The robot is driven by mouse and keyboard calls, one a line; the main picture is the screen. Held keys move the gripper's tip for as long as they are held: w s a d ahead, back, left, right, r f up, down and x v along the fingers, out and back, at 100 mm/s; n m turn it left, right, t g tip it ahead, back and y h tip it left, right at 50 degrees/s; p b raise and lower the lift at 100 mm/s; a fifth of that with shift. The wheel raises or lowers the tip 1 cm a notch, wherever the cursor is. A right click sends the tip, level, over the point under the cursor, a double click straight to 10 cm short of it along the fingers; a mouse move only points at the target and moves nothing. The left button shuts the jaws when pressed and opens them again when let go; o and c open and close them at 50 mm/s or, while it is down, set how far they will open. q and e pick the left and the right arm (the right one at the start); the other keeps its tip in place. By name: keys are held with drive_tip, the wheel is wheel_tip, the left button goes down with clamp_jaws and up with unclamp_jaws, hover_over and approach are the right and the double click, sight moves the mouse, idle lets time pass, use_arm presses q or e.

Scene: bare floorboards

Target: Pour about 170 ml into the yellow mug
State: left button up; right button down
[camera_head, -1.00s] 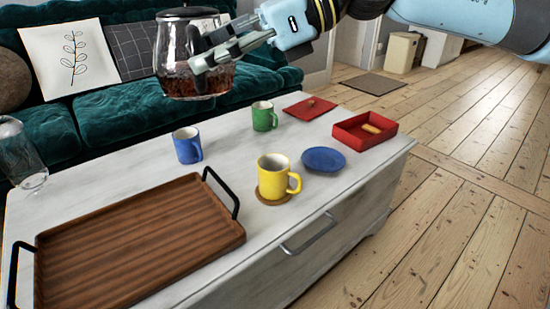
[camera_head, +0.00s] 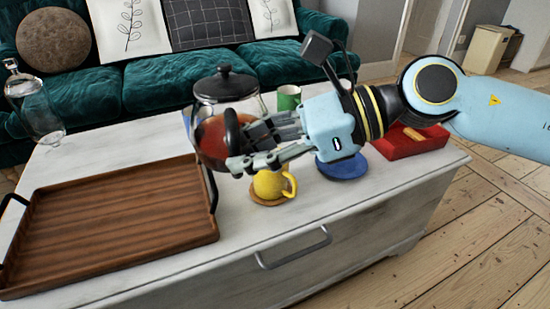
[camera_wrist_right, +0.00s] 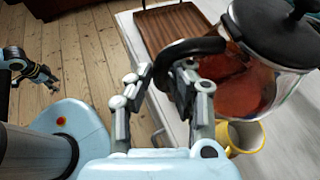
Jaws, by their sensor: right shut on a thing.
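A glass pot (camera_head: 222,108) with a black lid and red-brown liquid hangs above the table. My right gripper (camera_head: 250,150) is shut on its black handle; the handle also shows between the fingers in the right wrist view (camera_wrist_right: 188,50). The yellow mug (camera_head: 268,187) stands upright on a round brown coaster (camera_head: 262,201), below and slightly right of the pot. The gripper hides the mug's rim in the head view; the mug also shows in the right wrist view (camera_wrist_right: 247,140). No stream of liquid shows. My left gripper (camera_wrist_right: 42,75) is small at the wrist view's left edge; its opening is unclear.
A wooden tray (camera_head: 110,228) with black handles fills the table's left. A glass bottle (camera_head: 36,108) stands behind it. A blue plate (camera_head: 342,166) and red box (camera_head: 408,146) lie right of the mug. A green mug (camera_head: 288,97) and partly hidden blue mug are behind.

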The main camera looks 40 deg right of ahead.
use_arm(q)
drive_tip(key=w+d+r+b, duration=0.2)
drive_tip(key=w+r, duration=0.2)
drive_tip(key=r, duration=0.2)
drive_tip(key=shift+w+r, duration=0.2)
drive_tip(key=shift+r, duration=0.05)
use_arm(e)
drive_tip(key=s+a+f+m+t+h, duration=0.1)
drive_tip(key=s+a+f, duration=0.1)
drive_tip(key=s+f, duration=1)
wheel_tip(320, 180, down, 2)
drive_tip(key=shift+f+m+t+h, duration=0.15)
drive_tip(key=shift+m+t+h, duration=0.15)
